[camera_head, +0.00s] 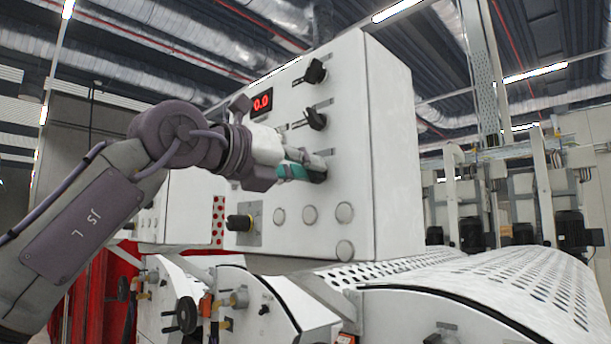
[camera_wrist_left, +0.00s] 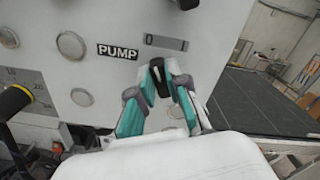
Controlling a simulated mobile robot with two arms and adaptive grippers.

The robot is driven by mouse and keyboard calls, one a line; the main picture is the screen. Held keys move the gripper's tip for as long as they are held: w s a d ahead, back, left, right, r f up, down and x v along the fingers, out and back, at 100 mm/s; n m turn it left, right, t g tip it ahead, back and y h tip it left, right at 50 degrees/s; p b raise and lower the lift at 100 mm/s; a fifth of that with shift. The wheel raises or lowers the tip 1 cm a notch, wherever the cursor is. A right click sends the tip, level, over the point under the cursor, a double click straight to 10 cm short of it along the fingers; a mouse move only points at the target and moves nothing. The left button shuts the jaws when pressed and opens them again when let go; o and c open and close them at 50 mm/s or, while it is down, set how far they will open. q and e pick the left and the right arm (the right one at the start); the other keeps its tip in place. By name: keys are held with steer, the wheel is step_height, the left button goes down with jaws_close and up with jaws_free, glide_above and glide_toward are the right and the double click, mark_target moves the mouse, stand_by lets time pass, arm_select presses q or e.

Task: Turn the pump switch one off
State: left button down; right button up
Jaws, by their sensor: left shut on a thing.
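The white control panel (camera_head: 365,190) stands in front of me in the head view. My left gripper (camera_head: 318,171) reaches its face from the left, with teal finger pads. In the left wrist view the fingers (camera_wrist_left: 163,75) are shut on a black knob, the pump switch (camera_wrist_left: 157,78). A "PUMP" label (camera_wrist_left: 118,52) is beside it, and a plate marked "0" (camera_wrist_left: 166,42) is just above. In the head view the gripper hides most of this switch. I cannot tell its exact angle. My right gripper is in neither view.
Two more black switches (camera_head: 315,72) (camera_head: 316,119) sit above the gripper, near a red display reading 0.0 (camera_head: 261,102). Below are several round buttons (camera_head: 309,214) and a black-and-yellow knob (camera_head: 240,222). A perforated white cover (camera_head: 480,283) lies at lower right.

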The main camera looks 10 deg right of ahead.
arm_select(q)
steer(key=shift+a+r+n, duration=0.1)
steer(key=shift+r+n, duration=0.05)
steer(key=shift+n, duration=0.25)
steer(key=c, duration=1.1)
jaws_free()
steer(key=shift+c, duration=0.2)
steer(key=v, duration=1.2)
